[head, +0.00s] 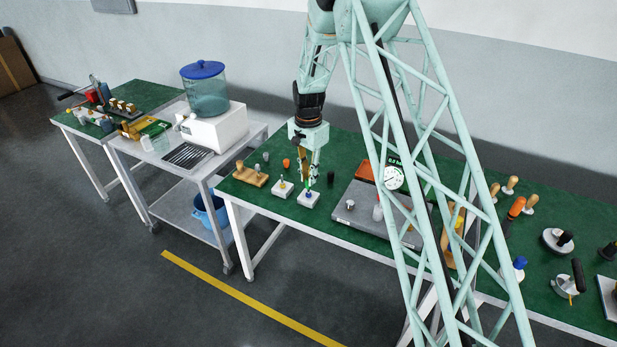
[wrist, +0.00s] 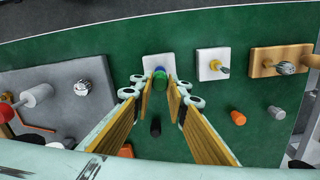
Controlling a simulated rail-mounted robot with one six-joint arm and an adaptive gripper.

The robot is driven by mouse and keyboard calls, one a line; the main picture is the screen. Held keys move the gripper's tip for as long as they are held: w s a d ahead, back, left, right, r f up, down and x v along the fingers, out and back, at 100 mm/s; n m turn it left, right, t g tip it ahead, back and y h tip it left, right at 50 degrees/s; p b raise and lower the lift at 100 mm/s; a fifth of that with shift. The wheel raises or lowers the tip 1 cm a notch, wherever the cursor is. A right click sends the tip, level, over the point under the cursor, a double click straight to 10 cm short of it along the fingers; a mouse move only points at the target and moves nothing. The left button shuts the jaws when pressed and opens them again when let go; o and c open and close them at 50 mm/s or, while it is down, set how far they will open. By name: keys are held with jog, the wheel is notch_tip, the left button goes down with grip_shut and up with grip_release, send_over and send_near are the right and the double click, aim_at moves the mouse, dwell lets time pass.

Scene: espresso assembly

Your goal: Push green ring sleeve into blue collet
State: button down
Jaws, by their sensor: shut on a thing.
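My gripper (head: 314,178) points down over a small white block (head: 309,202) near the front edge of the green bench. The blue collet (head: 308,194) stands on this block, directly below the fingertips. In the wrist view my gripper (wrist: 160,88) has its fingers on both sides of a small green piece, the green ring sleeve (wrist: 159,70), and is shut on it. Blue shows right beside the green there, over the white block (wrist: 152,60). The sleeve is at the collet, but I cannot tell how deep it sits; the fingers partly hide both.
A second white block (head: 282,190) with a yellow-based pin and a wooden holder (head: 250,178) stand to the left. A grey plate (wrist: 50,88) lies close on the other side. Loose black (wrist: 155,127), orange (wrist: 238,117) and grey (wrist: 276,112) cylinders stand behind the blocks.

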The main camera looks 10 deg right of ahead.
dwell(0.4)
jog(key=c, duration=2.5)
grip_release()
jog(key=shift+o, duration=0.2)
jog(key=shift+r, duration=0.15)
jog(key=shift+r+p, duration=1.05)
jog(key=shift+r, duration=1.8)
jog(key=shift+r, duration=0.15)
notch_tip(320, 180, up, 12)
